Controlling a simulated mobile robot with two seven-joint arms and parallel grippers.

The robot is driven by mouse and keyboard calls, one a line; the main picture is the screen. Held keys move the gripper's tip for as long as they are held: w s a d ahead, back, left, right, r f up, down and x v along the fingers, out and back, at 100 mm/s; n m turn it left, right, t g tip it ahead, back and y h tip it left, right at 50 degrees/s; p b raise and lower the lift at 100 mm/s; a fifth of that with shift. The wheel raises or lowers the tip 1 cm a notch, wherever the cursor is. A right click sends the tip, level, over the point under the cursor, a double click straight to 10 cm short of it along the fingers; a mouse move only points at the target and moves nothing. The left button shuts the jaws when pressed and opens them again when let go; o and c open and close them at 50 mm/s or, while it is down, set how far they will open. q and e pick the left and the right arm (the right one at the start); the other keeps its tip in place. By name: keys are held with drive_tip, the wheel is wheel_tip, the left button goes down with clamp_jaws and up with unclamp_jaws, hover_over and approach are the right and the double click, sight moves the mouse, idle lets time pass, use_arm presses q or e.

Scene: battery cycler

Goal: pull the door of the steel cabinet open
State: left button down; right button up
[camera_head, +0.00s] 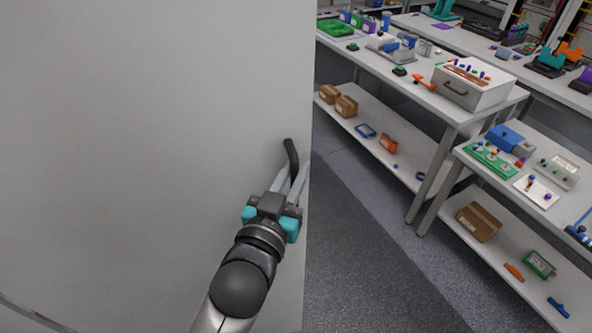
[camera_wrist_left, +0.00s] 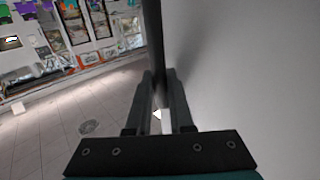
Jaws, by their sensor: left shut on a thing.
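The steel cabinet's door (camera_head: 140,130) is a large plain grey panel filling the left half of the head view. It also fills the right side of the left wrist view (camera_wrist_left: 260,80). A dark bar handle (camera_head: 291,155) stands near the door's right edge. My left gripper (camera_head: 293,178) is shut on the handle, with its fingers on both sides of it. In the left wrist view the handle (camera_wrist_left: 153,45) runs down between the two fingertips (camera_wrist_left: 159,85). The cabinet's inside is not visible. My right gripper is in neither view.
Right of the door, a white workbench (camera_head: 445,118) carries devices and a grey box with a handle (camera_head: 470,90); its lower shelf (camera_head: 375,128) holds cardboard boxes. A nearer bench (camera_head: 470,160) stands at the right. The grey floor (camera_head: 365,260) between door and benches is clear.

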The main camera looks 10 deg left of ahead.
use_arm(q)
drive_tip(key=shift+r, duration=0.1)
drive_tip(key=c, duration=0.8)
unclamp_jaws()
drive_tip(key=s+a, duration=0.1)
drive_tip(key=s, duration=1.4)
drive_tip(key=shift+a+p, duration=0.3)
drive_tip(key=shift+s, duration=0.1)
